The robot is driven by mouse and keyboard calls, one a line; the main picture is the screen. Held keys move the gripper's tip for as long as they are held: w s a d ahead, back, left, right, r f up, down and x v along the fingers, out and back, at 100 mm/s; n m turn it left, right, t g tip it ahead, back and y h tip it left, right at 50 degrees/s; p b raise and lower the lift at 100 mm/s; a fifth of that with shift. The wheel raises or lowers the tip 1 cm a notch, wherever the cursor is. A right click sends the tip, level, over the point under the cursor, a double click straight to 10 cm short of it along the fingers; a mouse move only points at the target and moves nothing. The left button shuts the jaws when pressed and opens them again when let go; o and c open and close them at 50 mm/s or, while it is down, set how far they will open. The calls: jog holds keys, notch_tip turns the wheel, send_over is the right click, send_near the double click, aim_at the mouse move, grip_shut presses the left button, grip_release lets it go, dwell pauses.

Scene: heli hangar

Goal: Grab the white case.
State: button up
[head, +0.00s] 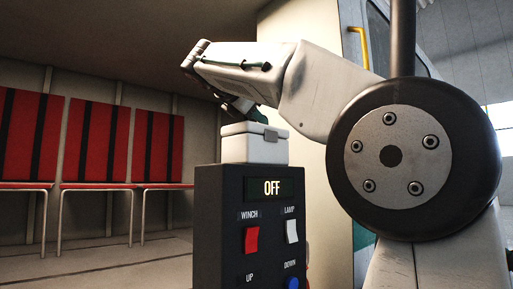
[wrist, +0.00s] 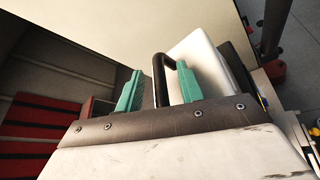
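The white case (head: 254,146) sits on top of a dark control box, with a grey latch on its front. My gripper (head: 243,110) points down just above the case's lid, and the case's handle is hidden there in the head view. In the wrist view the white case (wrist: 200,62) lies beyond the fingers, with its dark handle (wrist: 160,72) rising between them. My gripper (wrist: 158,84) is open there, its two teal fingers apart on either side of the handle. The right finger is close to the handle; I cannot tell if they touch.
The control box (head: 236,225) has an OFF display, a red winch switch, a white lamp switch and a blue button. Red seats (head: 95,140) line the wall at left. A pale panel with a yellow handle (head: 359,45) stands behind my arm.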

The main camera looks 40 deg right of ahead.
jog(key=shift+d, duration=0.15)
grip_shut()
jog(key=shift+r, duration=0.1)
dwell(1.3)
